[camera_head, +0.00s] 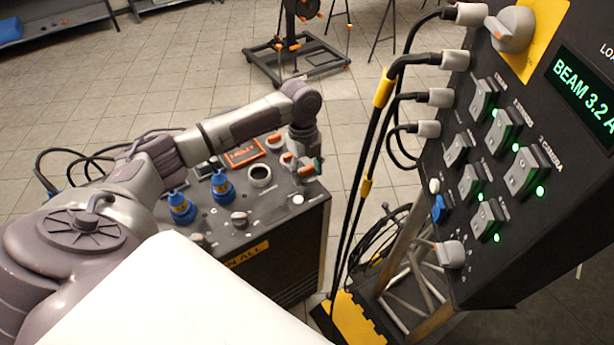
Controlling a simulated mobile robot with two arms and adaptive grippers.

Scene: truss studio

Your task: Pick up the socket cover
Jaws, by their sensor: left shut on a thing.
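My left arm reaches in from the left over a black control box. Its gripper (304,168) points down at the box's right rear corner. The gripper is shut on the socket cover, a small piece mostly hidden by the fingers, with its outline hard to make out. An open round socket (260,176) with a pale ring and dark inside sits on the box top, just left of the gripper. My right gripper is not in view.
A tall switch panel (520,190) with black cables (375,120) stands at right. Tiled floor (190,80) behind is largely open, with a wheeled stand (297,60).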

